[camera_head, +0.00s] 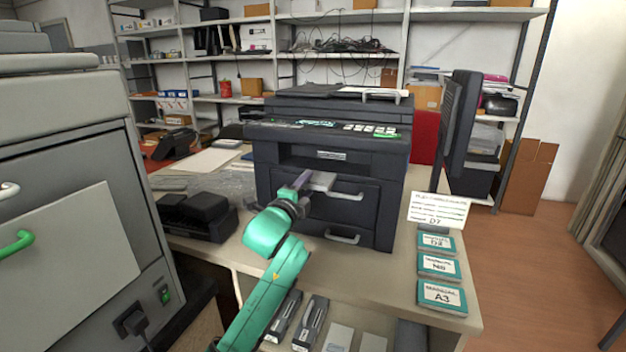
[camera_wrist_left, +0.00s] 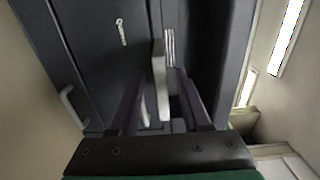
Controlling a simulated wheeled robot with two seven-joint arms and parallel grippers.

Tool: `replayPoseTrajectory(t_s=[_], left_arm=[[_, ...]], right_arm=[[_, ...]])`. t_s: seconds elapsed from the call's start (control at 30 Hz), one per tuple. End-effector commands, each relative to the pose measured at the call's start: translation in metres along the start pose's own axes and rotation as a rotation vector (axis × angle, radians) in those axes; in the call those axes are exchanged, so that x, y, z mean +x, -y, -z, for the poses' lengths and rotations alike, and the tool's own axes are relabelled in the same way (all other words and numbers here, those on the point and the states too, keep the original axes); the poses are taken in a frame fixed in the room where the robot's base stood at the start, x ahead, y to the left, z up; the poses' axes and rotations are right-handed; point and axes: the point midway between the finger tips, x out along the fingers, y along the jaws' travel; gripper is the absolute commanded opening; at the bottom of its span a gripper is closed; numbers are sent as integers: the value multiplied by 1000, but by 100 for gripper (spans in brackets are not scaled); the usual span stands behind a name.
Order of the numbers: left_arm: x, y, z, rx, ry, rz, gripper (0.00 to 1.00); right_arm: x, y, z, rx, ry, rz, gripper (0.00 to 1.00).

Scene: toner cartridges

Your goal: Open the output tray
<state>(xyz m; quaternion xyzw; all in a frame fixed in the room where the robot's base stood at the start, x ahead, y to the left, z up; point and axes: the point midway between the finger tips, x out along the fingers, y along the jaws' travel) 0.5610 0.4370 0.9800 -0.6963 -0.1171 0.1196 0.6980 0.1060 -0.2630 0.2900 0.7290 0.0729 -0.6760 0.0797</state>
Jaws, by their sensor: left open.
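The dark printer (camera_head: 330,165) stands on the table, with a recessed output slot (camera_head: 328,155) under its control panel. A light grey tab (camera_head: 321,180) sticks out from the front below that slot; I take it to be the output tray's grip. My left gripper (camera_head: 303,181) is at its left side in the head view. In the left wrist view the open fingers of my left gripper (camera_wrist_left: 168,82) point at the printer front, with the pale tab (camera_wrist_left: 158,78) between or just beyond them. Contact cannot be told. My right gripper is not in view.
Below are an upper drawer handle (camera_head: 347,196) and a lower drawer handle (camera_head: 342,239). A black device (camera_head: 205,212) lies left of the printer. A monitor (camera_head: 458,125) and teal label boxes (camera_head: 441,294) are at the right. A large grey machine (camera_head: 65,190) stands left.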

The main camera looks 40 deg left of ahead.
Motion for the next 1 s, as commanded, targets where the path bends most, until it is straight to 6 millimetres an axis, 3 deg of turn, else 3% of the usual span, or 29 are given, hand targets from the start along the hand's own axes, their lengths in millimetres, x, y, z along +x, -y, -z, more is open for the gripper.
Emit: replayPoseTrajectory(t_s=[0.1,0.2,0.5,0.63,1.0], left_arm=[[26,1,0,-3,1,1,48],[38,1,0,-2,0,1,48],[43,0,0,-2,-1,1,48],[43,0,0,-2,-1,1,0],[43,0,0,-2,-1,0,0]], right_arm=[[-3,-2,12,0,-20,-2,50],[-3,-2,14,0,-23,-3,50],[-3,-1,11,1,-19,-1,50],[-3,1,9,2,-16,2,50],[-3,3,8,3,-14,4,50]])
